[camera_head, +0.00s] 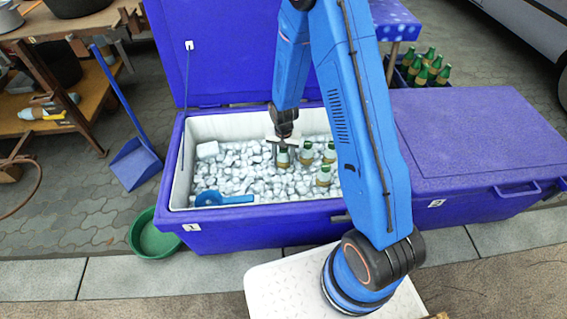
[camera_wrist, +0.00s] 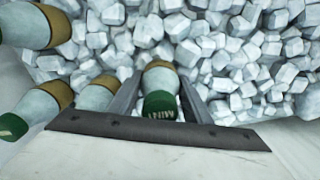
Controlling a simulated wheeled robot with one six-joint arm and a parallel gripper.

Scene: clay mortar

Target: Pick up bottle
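Several green-capped bottles with gold labels stand in the ice of the open blue cooler (camera_head: 250,221). One bottle (camera_head: 283,159) is under my gripper (camera_head: 283,146) in the head view. In the wrist view this bottle (camera_wrist: 160,82) is between the two fingers of my gripper (camera_wrist: 160,78), its green cap toward the camera. The fingers are apart on either side of it, with small gaps beside the neck. Contact at the fingertips is hard to tell. Other bottles (camera_head: 306,153), (camera_head: 330,153) and (camera_head: 323,176) are close by on the right.
In the wrist view more bottles (camera_wrist: 100,93) crowd the left side, close to the left finger. A blue scoop (camera_head: 222,199) lies on the ice at the front left. The raised lid (camera_head: 225,50) stands behind. A closed cooler (camera_head: 470,135) is at right.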

